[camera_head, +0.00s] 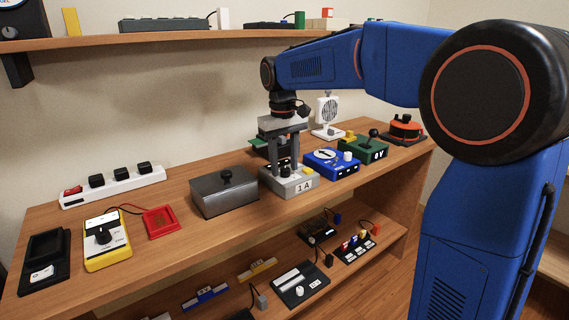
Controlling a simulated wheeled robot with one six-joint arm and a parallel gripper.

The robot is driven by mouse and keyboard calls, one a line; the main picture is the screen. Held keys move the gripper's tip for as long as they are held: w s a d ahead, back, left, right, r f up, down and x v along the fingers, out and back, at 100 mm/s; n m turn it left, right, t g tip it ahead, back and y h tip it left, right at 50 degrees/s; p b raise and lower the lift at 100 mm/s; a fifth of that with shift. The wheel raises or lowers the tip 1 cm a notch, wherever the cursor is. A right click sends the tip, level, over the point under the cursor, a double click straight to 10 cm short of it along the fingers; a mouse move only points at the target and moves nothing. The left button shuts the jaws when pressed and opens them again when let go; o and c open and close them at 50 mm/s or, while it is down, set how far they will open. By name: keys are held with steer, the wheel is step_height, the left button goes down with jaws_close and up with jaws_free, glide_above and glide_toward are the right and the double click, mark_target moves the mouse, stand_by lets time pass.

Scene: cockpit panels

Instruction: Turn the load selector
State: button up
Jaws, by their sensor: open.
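The load selector appears to be the grey box (290,184) on the upper bench top, with a "1A" label on its front and a small yellow part at its right. A dark knob (284,166) shows on its top. My gripper (283,164) points straight down over this box, its two grey fingers spread to either side of the knob. The fingers partly hide the knob, and I cannot tell whether they touch it or which way it points.
A grey lidded box (224,195) stands close on the left. A blue device (331,162) and a green joystick box (364,149) stand close on the right. A yellow meter (107,240), red tray (161,222) and power strip (112,186) lie farther left. A shelf (170,43) runs above.

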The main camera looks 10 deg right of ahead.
jaws_close()
steer(key=shift+n, duration=0.4)
steer(key=n, duration=0.3)
steer(key=shift+s+n, duration=0.1)
steer(key=shift+n, duration=1.9)
jaws_free()
